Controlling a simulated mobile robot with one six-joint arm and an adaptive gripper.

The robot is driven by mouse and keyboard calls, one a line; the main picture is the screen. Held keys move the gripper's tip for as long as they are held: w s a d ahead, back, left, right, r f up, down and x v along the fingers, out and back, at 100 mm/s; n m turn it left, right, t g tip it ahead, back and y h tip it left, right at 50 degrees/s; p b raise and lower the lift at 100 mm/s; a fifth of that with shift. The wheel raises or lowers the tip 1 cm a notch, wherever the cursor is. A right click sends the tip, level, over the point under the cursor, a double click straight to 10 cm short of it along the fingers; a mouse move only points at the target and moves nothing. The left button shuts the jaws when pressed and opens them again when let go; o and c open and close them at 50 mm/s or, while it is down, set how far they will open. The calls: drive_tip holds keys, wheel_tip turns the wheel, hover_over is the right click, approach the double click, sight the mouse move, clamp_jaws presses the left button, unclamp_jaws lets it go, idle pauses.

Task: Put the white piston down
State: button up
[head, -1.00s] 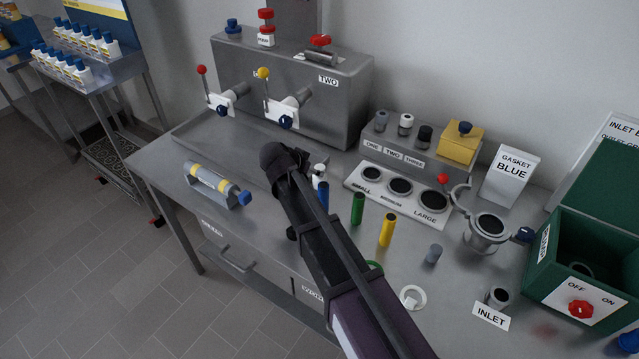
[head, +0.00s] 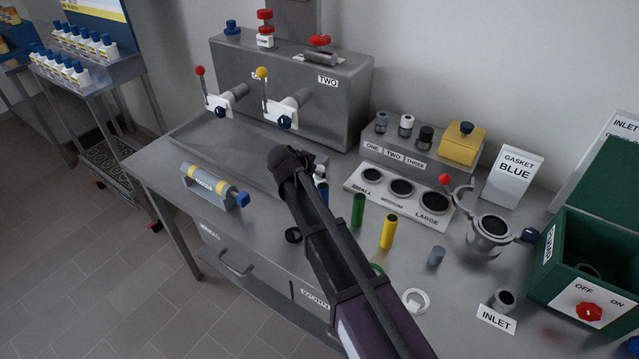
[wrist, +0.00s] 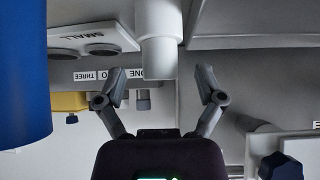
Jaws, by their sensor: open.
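The white piston (wrist: 158,38) is a pale stepped cylinder at the top middle of the wrist view, which looks upside down. Its narrower end points toward my gripper (wrist: 161,84). My gripper is open, with one finger on each side of that end and a visible gap to both. The piston's far end runs out of the picture, so I cannot see what it rests on. In the head view my arm hides my fingers and most of the area around the piston.
A blue cylinder (wrist: 22,75) stands close by in the wrist view. Green (head: 358,210) and yellow (head: 389,232) cylinders stand right of my arm. The small-medium-large plate (head: 398,198) lies behind them. A clamped cylinder (head: 212,185) lies to the left.

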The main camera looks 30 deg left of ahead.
drive_tip(key=shift+b+x, duration=0.7)
drive_tip(key=shift+x, duration=0.6)
clamp_jaws()
